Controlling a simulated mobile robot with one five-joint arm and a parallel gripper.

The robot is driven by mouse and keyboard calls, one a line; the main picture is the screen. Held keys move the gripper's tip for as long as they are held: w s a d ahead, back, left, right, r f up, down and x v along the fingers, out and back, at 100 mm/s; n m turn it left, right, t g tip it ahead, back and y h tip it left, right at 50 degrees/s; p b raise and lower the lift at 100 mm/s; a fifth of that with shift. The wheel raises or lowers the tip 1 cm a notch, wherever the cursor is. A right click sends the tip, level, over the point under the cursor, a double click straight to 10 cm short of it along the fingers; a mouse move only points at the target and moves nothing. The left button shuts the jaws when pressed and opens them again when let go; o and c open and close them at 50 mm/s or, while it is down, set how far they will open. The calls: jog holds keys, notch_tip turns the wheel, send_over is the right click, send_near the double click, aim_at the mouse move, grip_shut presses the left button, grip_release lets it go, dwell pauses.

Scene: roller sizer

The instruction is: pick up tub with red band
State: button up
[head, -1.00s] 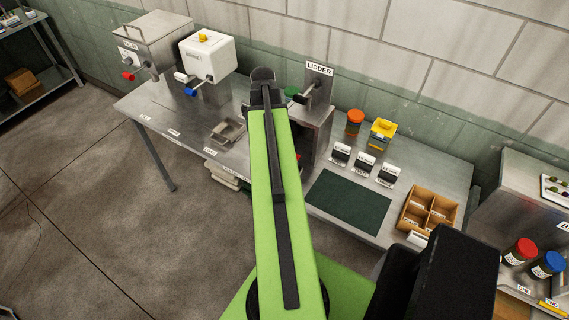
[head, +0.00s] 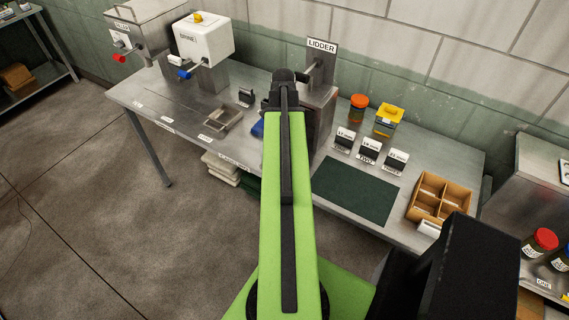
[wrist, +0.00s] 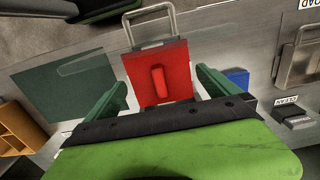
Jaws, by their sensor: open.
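No tub with a red band can be made out for certain in either view. A jar with a red lid (head: 545,238) and a white label stands on the unit at the far right. A jar with an orange-red lid (head: 359,104) stands at the back of the bench. My gripper (wrist: 160,88) is open, its green fingers apart. In the wrist view, a red plate with a red raised grip (wrist: 160,80) shows between and beyond the fingers; contact cannot be told. In the head view my arm hides the fingers.
The lidder (head: 318,100) stands on the bench by my arm's end. A dark green mat (head: 355,188), several small labelled black stands, a yellow-topped container (head: 388,118) and a wooden divided box (head: 440,198) are to its right. The white machine (head: 205,40) is at left.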

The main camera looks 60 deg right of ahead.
notch_tip(320, 180, down, 7)
jog(key=b, duration=0.6)
jog(key=shift+d+f, duration=0.1)
jog(key=shift+r, duration=0.2)
jog(key=shift+c, duration=0.4)
jog(key=c, duration=1.8)
jog(key=shift+o, duration=0.2)
jog(key=shift+p, duration=0.3)
